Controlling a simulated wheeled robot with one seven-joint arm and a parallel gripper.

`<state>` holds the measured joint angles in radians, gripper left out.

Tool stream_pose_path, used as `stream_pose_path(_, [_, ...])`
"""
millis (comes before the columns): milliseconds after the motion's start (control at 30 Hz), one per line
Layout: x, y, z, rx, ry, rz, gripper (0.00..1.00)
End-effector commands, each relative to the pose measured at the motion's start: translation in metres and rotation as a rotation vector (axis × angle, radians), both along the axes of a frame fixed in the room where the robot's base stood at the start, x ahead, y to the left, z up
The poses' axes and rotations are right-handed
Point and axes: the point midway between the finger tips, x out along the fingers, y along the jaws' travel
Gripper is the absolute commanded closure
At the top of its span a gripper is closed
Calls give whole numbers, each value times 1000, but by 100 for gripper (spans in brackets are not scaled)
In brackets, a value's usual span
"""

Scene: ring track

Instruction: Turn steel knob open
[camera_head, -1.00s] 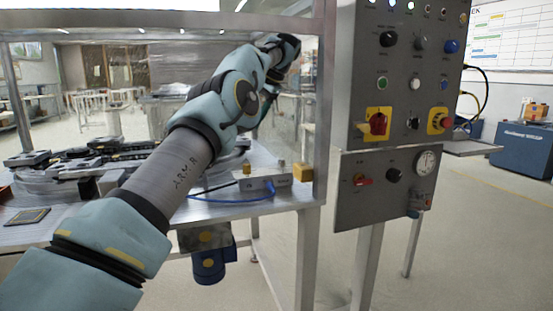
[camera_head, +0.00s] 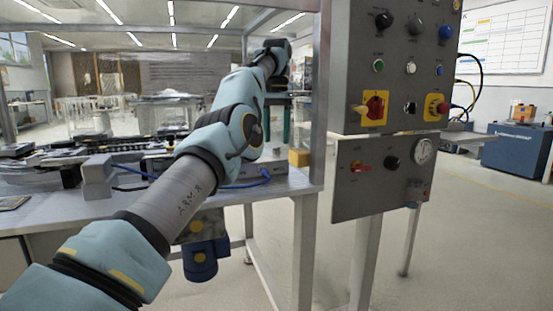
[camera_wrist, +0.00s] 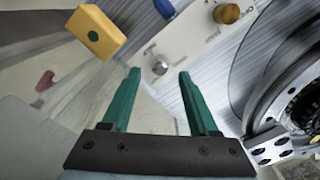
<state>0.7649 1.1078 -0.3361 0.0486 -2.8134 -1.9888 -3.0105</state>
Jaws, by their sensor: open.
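A small round steel knob (camera_wrist: 160,67) stands on the white valve box (camera_wrist: 193,38) in the wrist view. My gripper (camera_wrist: 158,76) has two green fingers, spread apart and empty. In the picture their tips lie on either side of the knob, just below it; I cannot tell the remaining depth. In the head view my gripper (camera_head: 277,138) points down over the bench's right end.
A yellow block (camera_wrist: 97,32) sits beside the box, also visible in the head view (camera_head: 299,157). A brass knob (camera_wrist: 227,13) and blue fitting (camera_wrist: 165,8) are near. A large round metal part (camera_wrist: 285,95) is at right. A grey control panel (camera_head: 395,150) stands right of the frame post.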

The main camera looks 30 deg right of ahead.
Motion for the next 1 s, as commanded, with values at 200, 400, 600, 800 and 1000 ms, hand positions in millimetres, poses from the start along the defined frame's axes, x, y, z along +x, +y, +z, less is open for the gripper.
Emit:
stream_pose_path(200, [0,0,-29,1,-1,0,40])
stream_pose_path(400, [0,0,-37,-1,-1,0,40])
stream_pose_path(600, [0,0,-38,-1,-1,0,40])
stream_pose_path(800, [0,0,-37,-1,-1,0,46])
stream_pose_path(1000, [0,0,-38,0,-1,0,69])
